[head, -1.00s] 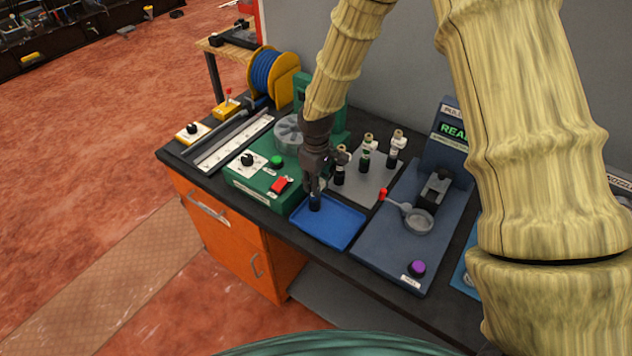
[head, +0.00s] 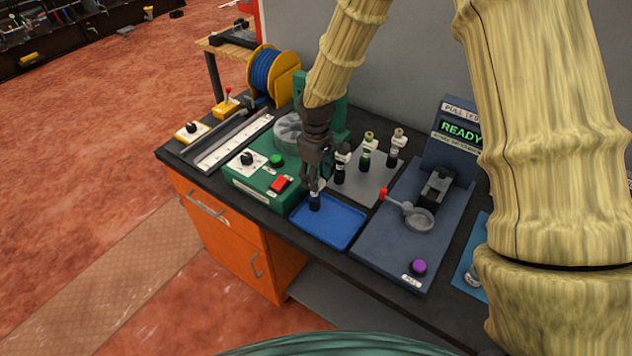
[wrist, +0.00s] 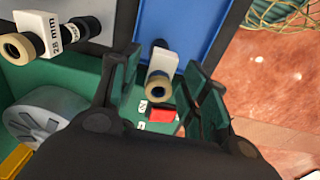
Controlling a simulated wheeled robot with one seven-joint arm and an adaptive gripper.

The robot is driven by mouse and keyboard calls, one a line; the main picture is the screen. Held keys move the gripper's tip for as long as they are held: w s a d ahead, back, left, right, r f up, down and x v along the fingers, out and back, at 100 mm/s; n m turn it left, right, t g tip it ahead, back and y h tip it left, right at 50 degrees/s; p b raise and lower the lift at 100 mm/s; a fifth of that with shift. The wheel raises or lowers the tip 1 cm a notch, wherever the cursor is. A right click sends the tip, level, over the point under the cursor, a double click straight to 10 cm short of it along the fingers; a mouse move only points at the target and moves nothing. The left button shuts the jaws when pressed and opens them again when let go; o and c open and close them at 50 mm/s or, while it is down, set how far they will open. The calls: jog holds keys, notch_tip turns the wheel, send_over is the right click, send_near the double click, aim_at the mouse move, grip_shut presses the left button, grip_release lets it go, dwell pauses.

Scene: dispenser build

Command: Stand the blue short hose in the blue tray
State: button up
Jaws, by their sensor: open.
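The blue short hose (head: 315,201) stands in the left corner of the blue tray (head: 338,232). It looks dark, and my gripper partly hides its top in the head view. My gripper (head: 311,183) is just above the hose. Its open fingers (wrist: 160,88) lie on either side of the hose's near end with visible gaps.
Several labelled fittings stand on the grey plate (head: 378,186) behind the tray; one (wrist: 45,38) reads 28 mm. The green machine (head: 262,182) with a red switch is close on the left. The pull-test station (head: 385,245) is close on the right.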

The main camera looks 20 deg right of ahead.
notch_tip(320, 180, up, 9)
jog(key=shift+r+b, duration=0.15)
jog(key=shift+b, duration=1)
dwell(0.7)
